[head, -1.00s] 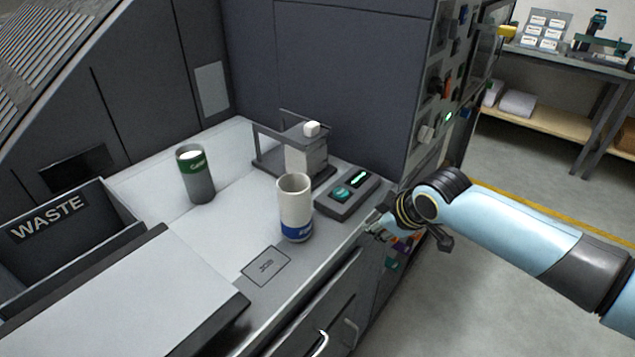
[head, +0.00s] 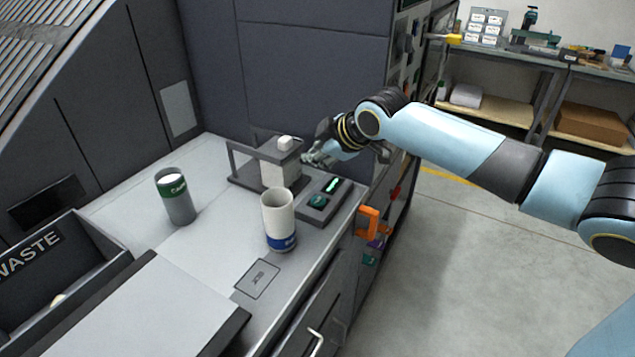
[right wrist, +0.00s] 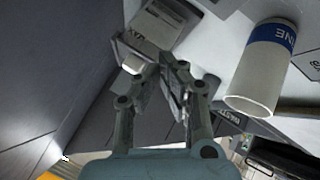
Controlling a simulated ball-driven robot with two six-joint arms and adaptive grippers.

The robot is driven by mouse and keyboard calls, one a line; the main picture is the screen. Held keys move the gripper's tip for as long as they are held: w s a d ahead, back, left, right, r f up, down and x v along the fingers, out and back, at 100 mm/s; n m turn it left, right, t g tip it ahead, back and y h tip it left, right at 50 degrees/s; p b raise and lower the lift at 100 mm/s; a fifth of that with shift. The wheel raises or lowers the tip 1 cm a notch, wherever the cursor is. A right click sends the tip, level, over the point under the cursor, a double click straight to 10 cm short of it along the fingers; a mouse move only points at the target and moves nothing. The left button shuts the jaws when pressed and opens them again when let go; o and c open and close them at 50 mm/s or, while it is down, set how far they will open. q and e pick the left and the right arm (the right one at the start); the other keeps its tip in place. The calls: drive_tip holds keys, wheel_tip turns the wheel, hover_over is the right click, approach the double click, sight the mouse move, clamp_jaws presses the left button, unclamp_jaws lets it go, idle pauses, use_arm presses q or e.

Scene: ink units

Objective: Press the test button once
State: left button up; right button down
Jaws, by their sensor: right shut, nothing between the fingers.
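A small grey box (head: 311,212) with a round teal button (head: 318,201) and a lit green display (head: 334,184) lies on the light counter in the head view. The teal button looks like the test button. My right gripper (head: 312,158) is shut and empty. In the head view it appears above and behind the box, close to the white block of the frame stand, apart from the button. In the right wrist view the gripper (right wrist: 158,66) covers part of the scene, and I cannot make out the button there. My left gripper is not in view.
A white cup with a blue band (head: 278,215) stands just left of the box. The frame stand (head: 245,180) is behind. A green-and-grey can (head: 177,200), a waste bin (head: 85,262) and a marked plate (head: 257,280) are on the left and front. A dark cabinet wall rises behind.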

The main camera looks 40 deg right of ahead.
drive_tip(key=b, duration=0.7)
hover_over(316, 201)
wheel_tip(316, 201, down, 8)
drive_tip(key=shift+s+r, duration=0.1)
drive_tip(key=shift+r, duration=0.1)
drive_tip(key=shift+f+b, duration=0.3)
drive_tip(key=shift+f, duration=0.35)
drive_tip(key=shift+f, duration=0.1)
drive_tip(key=shift+f, duration=0.25)
idle(0.3)
drive_tip(key=shift+f+b, duration=0.45)
drive_tip(key=shift+f, duration=0.1)
idle(0.7)
drive_tip(key=shift+r, duration=0.1)
drive_tip(key=shift+r+p, duration=0.8)
drive_tip(key=shift+p, duration=0.15)
